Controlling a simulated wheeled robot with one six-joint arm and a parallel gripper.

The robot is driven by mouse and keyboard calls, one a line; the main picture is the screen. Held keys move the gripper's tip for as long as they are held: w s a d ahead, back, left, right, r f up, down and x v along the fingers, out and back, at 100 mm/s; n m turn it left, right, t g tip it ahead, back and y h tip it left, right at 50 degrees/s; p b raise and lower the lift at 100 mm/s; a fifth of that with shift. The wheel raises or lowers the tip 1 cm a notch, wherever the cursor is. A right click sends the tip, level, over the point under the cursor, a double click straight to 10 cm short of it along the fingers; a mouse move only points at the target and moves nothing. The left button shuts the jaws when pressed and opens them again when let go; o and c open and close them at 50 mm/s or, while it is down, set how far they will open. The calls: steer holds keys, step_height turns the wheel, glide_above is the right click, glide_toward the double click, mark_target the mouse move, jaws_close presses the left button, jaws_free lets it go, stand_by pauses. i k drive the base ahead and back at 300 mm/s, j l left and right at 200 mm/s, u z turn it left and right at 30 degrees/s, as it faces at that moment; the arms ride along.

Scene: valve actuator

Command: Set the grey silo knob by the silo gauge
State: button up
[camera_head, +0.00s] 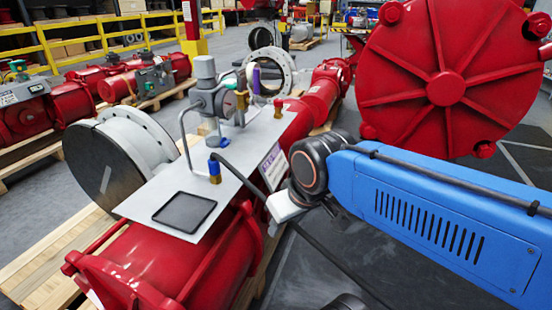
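A grey metal plate (178,180) lies on top of a red actuator (180,255). A grey upright cylinder with a rounded cap (205,68) stands above the grey fittings on its far part; it may be the silo knob, but I cannot tell for sure. A round gauge (229,103) sits just right of the fittings, its face turned mostly away and its reading not legible. My gripper is seen only in part, as a pale grey piece (285,206) below the dark wrist joint, right of the plate and apart from the fittings. Its fingers do not show clearly.
A black square tray (184,212) lies on the plate's near part. A blue-and-brass fitting (214,168), a purple handle (256,80) and a red-topped brass fitting (278,107) stand on the plate. A black cable crosses toward the lower right. A large red disc (446,88) stands behind my arm.

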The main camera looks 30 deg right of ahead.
mark_target(205, 67)
steer(key=i+l, duration=0.1)
steer(key=l, duration=0.25)
steer(key=i+l+u, duration=0.1)
steer(key=l, duration=0.3)
steer(key=i+l, duration=0.1)
steer(key=l, duration=0.25)
steer(key=i+l+u, duration=0.1)
steer(key=l, duration=0.3)
